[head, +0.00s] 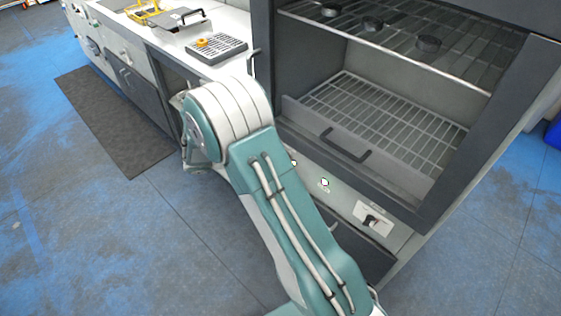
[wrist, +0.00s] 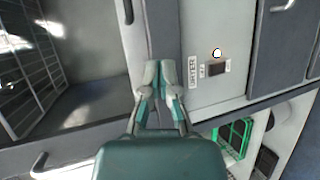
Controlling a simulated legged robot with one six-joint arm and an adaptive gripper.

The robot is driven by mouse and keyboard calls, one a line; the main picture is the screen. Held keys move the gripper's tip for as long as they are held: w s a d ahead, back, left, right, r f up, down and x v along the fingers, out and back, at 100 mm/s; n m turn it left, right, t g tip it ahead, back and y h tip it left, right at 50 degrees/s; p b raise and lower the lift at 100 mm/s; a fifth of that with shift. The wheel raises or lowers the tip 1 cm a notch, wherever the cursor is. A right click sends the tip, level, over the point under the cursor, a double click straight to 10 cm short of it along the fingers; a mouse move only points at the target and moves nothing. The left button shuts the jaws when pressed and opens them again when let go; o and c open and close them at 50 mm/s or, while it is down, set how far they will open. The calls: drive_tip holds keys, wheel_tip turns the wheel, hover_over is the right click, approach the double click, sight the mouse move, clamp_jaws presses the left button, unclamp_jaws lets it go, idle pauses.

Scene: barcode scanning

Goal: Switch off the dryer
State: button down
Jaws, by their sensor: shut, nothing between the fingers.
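In the wrist view a pale panel carries a label (wrist: 193,70) that seems to read DRYER. Beside it are a small dark switch (wrist: 214,69) and a bright round white light (wrist: 217,53) with an orange edge. The switch's position is too small to tell. My gripper (wrist: 158,72) is shut and empty, its tips to the left of the label. I cannot tell whether they touch the panel. In the head view my arm hides part of the cabinet (head: 432,217) front and most of my gripper. The front shows a small round pale light (head: 325,182).
The cabinet is open, with wire racks (head: 385,120) and a dark handle (head: 345,146). A white plate with a black knob (head: 371,219) sits at its lower right. A counter with a grey tray (head: 217,49) stands left. A green crate (wrist: 234,138) shows lower right in the wrist view.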

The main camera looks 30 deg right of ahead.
drive_tip(key=w+a+f+n+t+h, duration=0.2)
drive_tip(key=f+t, duration=0.2)
drive_tip(key=f, duration=0.5)
drive_tip(key=w+a+f+n+t+h, duration=0.2)
drive_tip(key=f+t, duration=0.2)
drive_tip(key=f, duration=0.6)
drive_tip(key=shift+w, duration=0.4)
drive_tip(key=shift+d+f, duration=0.1)
drive_tip(key=shift+d, duration=0.1)
drive_tip(key=x, duration=1.4)
